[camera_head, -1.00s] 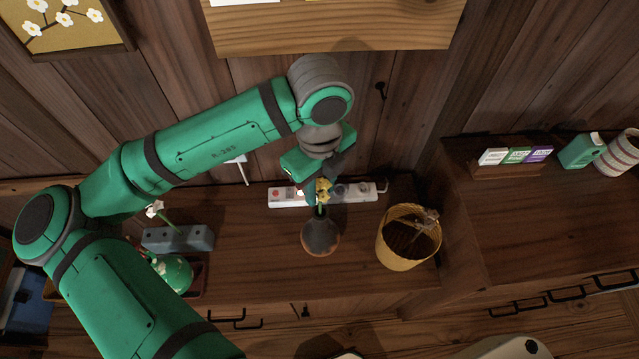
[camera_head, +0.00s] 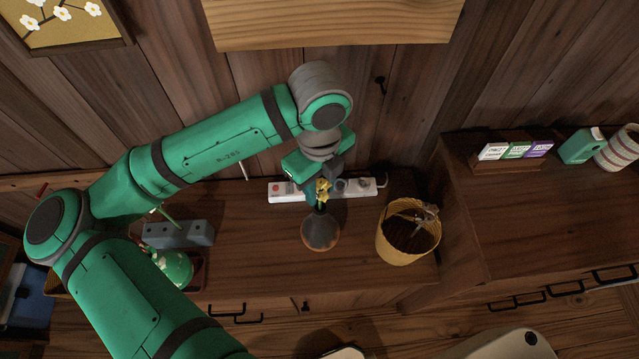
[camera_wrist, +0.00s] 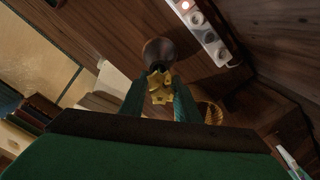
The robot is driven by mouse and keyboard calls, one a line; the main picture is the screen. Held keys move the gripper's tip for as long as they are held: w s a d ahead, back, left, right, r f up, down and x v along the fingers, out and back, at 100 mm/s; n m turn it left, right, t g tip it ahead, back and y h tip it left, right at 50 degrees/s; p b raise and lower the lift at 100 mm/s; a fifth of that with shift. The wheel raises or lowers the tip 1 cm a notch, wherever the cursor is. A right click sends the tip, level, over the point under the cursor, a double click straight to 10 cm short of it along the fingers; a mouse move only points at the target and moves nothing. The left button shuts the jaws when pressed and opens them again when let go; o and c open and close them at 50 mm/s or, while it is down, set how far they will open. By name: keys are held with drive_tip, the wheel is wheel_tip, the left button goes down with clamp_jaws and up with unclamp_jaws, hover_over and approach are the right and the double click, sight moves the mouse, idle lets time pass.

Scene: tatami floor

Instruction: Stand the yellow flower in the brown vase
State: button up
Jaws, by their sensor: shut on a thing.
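The yellow flower (camera_head: 322,188) is held by my gripper (camera_head: 323,190), with its bloom up between the fingers. The brown vase (camera_head: 320,232) stands upright on the wooden cabinet, directly below the flower. In the wrist view the yellow bloom (camera_wrist: 161,88) sits between the two green fingers of my gripper (camera_wrist: 160,95), which are shut on it. The brown vase (camera_wrist: 159,52) shows just beyond the bloom. The stem's lower end is at the vase's mouth; I cannot tell how deep it sits inside.
A power strip (camera_head: 290,190) lies behind the vase. A yellow basket (camera_head: 398,246) stands to the right. A grey block holder (camera_head: 178,235) and a green pot (camera_head: 172,268) stand to the left. A higher cabinet (camera_head: 540,225) rises at the far right.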

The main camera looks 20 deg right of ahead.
drive_tip(key=shift+f, duration=0.55)
drive_tip(key=o, duration=1.2)
drive_tip(key=o, duration=0.6)
wheel_tip(320, 180, up, 11)
drive_tip(key=shift+f, duration=0.1)
drive_tip(key=shift+w, duration=0.1)
